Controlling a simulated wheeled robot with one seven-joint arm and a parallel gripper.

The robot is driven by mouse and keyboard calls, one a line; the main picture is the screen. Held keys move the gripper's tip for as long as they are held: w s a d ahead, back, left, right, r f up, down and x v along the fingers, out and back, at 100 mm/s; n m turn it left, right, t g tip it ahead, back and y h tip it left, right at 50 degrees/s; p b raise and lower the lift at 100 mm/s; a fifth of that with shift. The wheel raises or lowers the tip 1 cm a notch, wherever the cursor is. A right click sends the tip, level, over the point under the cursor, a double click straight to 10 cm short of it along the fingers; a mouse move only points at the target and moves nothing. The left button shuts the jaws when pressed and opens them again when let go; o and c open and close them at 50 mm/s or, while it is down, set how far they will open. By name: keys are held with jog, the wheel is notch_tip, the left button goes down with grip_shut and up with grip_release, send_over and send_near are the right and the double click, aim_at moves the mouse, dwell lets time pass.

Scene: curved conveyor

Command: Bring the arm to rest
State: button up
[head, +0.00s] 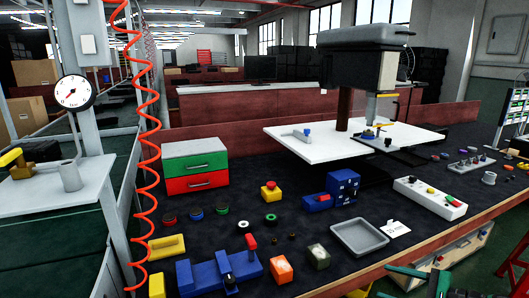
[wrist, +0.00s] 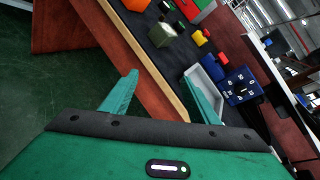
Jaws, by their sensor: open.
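My gripper (wrist: 162,97) is open and empty in the wrist view. Its two green fingers stand wide apart, with the bench's wooden front edge and the dark floor behind them. In the head view a green part of my gripper (head: 420,281) shows at the bottom right, in front of the workbench's front edge. It appears apart from everything on the bench. The rest of my arm is out of the frame.
Green floor (wrist: 50,70) lies in front.

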jog(key=s+n+g+h, duration=0.4)
jog(key=s+n+g, duration=0.4)
jog(key=s+n, duration=0.15)
jog(key=s+d+r+n+g+h, duration=0.1)
jog(key=s+d+r+n+h, duration=0.1)
jog(key=s+r, duration=0.6)
jog(key=s+d+r+n+g+h, duration=0.1)
jog(key=s+d+r+n+h, duration=0.1)
jog(key=s+r, duration=0.6)
jog(key=shift+s+r+h, duration=0.15)
jog(key=shift+r+h, duration=0.75)
jog(key=shift+r, duration=0.05)
jog(key=shift+w+f, duration=0.25)
jog(key=shift+w, duration=0.35)
